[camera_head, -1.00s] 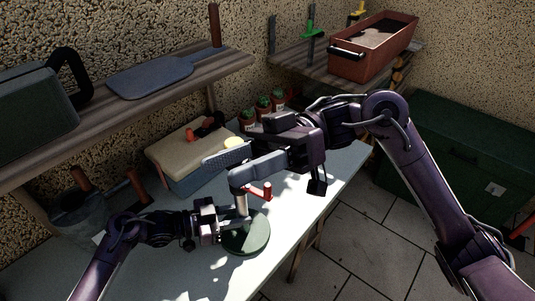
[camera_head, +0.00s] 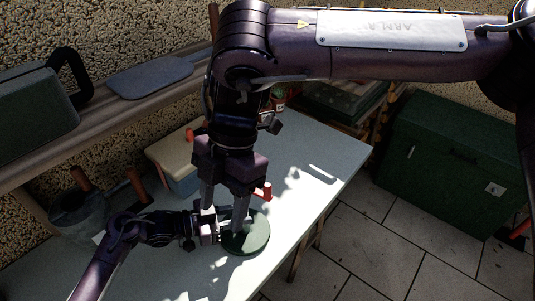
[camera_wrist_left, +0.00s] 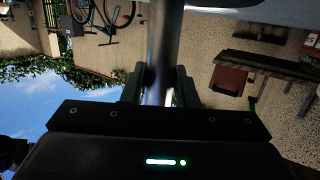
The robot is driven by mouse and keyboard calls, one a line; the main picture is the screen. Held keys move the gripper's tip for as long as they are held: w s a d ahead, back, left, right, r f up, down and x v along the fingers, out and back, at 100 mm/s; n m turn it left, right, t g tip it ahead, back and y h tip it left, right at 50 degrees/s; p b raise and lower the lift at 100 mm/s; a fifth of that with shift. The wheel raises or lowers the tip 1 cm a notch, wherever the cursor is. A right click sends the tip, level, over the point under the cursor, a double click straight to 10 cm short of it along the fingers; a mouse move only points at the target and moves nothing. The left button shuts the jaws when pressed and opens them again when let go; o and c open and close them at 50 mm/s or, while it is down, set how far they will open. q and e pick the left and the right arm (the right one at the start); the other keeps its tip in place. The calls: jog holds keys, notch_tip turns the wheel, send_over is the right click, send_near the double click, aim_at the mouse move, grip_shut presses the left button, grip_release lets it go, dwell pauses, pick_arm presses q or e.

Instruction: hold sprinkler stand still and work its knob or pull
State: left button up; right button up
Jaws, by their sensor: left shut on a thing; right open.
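The sprinkler stand has a dark green round base (camera_head: 250,240) on the table, and it stands upright. Its red handle (camera_head: 264,192) sticks out to the right near the top. My left gripper (camera_head: 226,226) is shut on the stand's grey post, low above the base. The post (camera_wrist_left: 165,40) runs between the left fingers (camera_wrist_left: 160,88) in the left wrist view. My right gripper (camera_head: 224,207) points down over the stand with its fingers apart, left of the red handle. The right gripper hides the stand's top, and I cannot tell whether it touches the post.
A cream-lidded box (camera_head: 168,150) stands behind on the pale table (camera_head: 325,165). A grey bucket (camera_head: 78,218) with red-handled tools is at the left. A wooden shelf (camera_head: 100,125) runs above. A green chest (camera_head: 450,150) stands on the floor at right. The table's right part is clear.

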aim_at(267, 185)
jog(key=w+d+t+h, duration=0.1)
jog(key=w+d, duration=0.1)
jog(key=w+d+r+t, duration=0.1)
jog(key=w+d, duration=0.2)
jog(key=w+d+r+t+h, duration=0.1)
jog(key=w+d, duration=0.1)
jog(key=shift+w+d+r+h, duration=0.25)
jog(key=shift+w+d+h, duration=0.05)
jog(key=shift+d, duration=0.05)
jog(key=shift+d+f, duration=0.15)
jog(key=shift+f, duration=3.3)
jog(key=c, duration=1)
jog(key=shift+c, duration=0.2)
